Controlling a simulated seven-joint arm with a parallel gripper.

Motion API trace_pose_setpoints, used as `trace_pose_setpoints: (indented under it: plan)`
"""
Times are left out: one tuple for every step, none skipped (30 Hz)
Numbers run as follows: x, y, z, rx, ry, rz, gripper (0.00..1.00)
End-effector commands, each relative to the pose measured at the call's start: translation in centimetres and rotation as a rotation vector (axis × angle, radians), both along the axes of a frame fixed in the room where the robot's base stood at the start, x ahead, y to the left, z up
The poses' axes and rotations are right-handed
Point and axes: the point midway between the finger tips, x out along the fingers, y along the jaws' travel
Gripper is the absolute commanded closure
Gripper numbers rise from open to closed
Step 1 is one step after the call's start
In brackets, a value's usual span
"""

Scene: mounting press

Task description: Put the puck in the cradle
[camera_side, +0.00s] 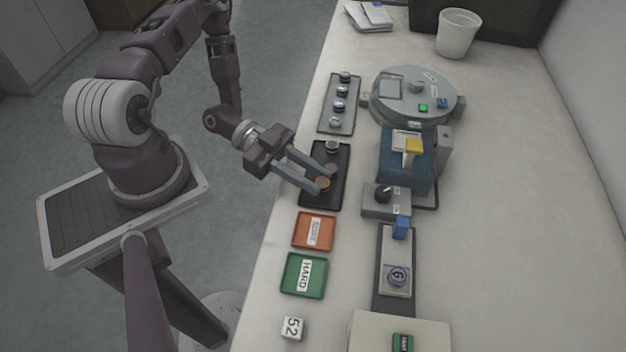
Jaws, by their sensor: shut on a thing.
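My gripper (324,182) is over the black tray (309,199), its two fingers pointing right and down. It is shut on a copper-coloured puck (322,184), which shows between the fingertips. I cannot tell whether the puck touches the tray. Another copper-coloured spot shows beside the upper fingertip, partly hidden. I cannot tell for sure which part is the cradle. A grey plate with a round, marked piece (397,276) lies on a dark base (381,300) at the right front.
A grey rack (336,125) with several small round pieces stands behind the tray. Orange (314,231) and green "HARD" (303,275) trays and a white "52" cube (292,328) lie in front. The round machine (418,97) and blue press block (404,171) stand right. The table's right side is clear.

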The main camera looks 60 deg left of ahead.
Motion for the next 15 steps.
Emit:
trace_pose_setpoints:
  plan:
    - [-0.01, -0.03, -0.76, -0.001, 0.001, 0.0, 1.0]
    - [0.0, -0.02, -1.07, 0.0, 0.0, 0.0, 1.0]
    - [0.0, -0.01, -1.3, 0.0, -0.001, 0.0, 1.0]
    - [-0.01, -0.02, -1.37, 0.0, -0.001, 0.0, 1.0]
    - [-0.01, -0.02, -1.37, 0.0, -0.001, 0.0, 1.0]
    - [0.0, -0.01, -1.34, 0.001, -0.002, 0.0, 1.0]
    - [0.0, -0.01, -1.33, 0.001, -0.002, 0.0, 1.0]
    - [0.01, -0.01, -1.32, 0.001, -0.002, 0.0, 1.0]
    - [0.01, -0.01, -1.31, 0.001, -0.002, 0.0, 1.0]
    - [0.01, 0.0, -1.33, 0.001, -0.002, 0.0, 1.0]
    - [0.01, -0.01, -1.39, 0.0, -0.001, 0.0, 1.0]
    - [0.0, -0.01, -1.5, 0.0, -0.001, 0.0, 1.0]
    - [0.01, -0.02, -1.59, 0.0, -0.001, 0.0, 1.0]
    - [0.0, -0.01, -1.68, 0.0, -0.001, 0.0, 1.0]
    - [0.0, -0.01, -1.71, 0.0, -0.001, 0.0, 0.7]
